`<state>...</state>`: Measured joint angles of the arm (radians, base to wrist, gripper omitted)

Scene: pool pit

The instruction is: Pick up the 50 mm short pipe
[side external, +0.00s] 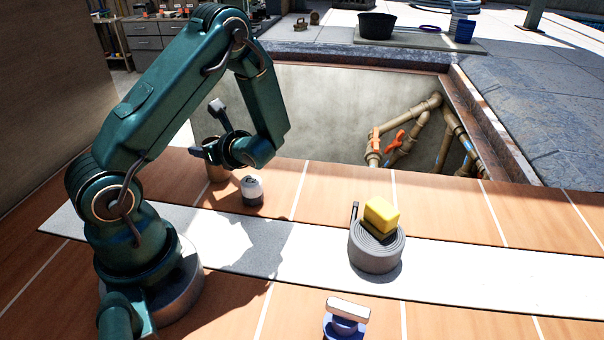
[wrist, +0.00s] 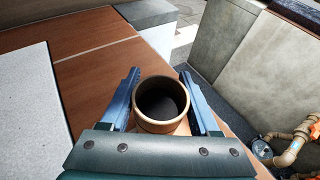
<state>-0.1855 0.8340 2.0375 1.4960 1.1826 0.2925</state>
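The short pipe (wrist: 162,127) is a tan, open-topped ring, seen from above in the wrist view with a dark inside. In the side external view the short pipe (side external: 217,173) stands upright on the orange tiles, its upper part partly hidden by my gripper (side external: 205,151). In the wrist view my gripper (wrist: 161,73) is open, with one blue finger on each side of the pipe. Narrow gaps seem to show between the fingers and the pipe wall. Whether either finger touches it is hard to tell.
A small dark-and-white jar (side external: 252,191) stands just right of the pipe. A grey coiled roll (side external: 375,250) with a yellow sponge (side external: 381,215) on top is farther right. A blue-and-white object (side external: 345,318) is in front. The pit (side external: 330,115) with pipework (side external: 425,115) opens behind.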

